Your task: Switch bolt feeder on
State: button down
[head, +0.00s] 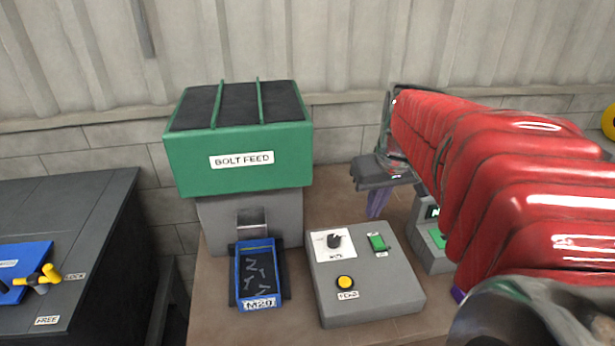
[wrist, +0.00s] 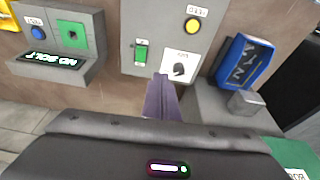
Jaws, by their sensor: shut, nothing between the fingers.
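The bolt feeder has a green hopper (head: 238,160) labelled BOLT FEED on a grey base. Its grey control box (head: 365,290) stands in front, to the right. The box carries a green rocker switch (head: 378,243), a black knob (head: 335,241) on a white plate and a yellow button (head: 345,282). The switch also shows in the wrist view (wrist: 141,53); its set position is unclear. My gripper (head: 375,212) has purple fingers, shut and empty, behind the box in the head view. In the wrist view the fingertips (wrist: 161,78) appear close to the switch and knob; contact cannot be told.
A blue tray (head: 257,275) marked M20 holds several bolts below the feeder's chute. Another grey unit (wrist: 58,68) has a NO BOLT display, a green plate and a blue button. A dark bench (head: 90,215) with a yellow lever stands left. My red-sleeved arm covers the right.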

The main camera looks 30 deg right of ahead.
send_over(381, 245)
jog(key=s, duration=0.3)
jog(key=shift+w+a+f, duration=0.25)
jog(key=shift+a+f, duration=0.15)
jog(key=shift+g, duration=0.3)
jog(key=x, duration=1.2)
jog(key=shift+s+a+f, duration=0.3)
jog(key=shift+f, duration=0.7)
jog(key=shift+s+f, duration=0.15)
jog(key=shift+f, duration=0.1)
jog(key=shift+m, duration=0.3)
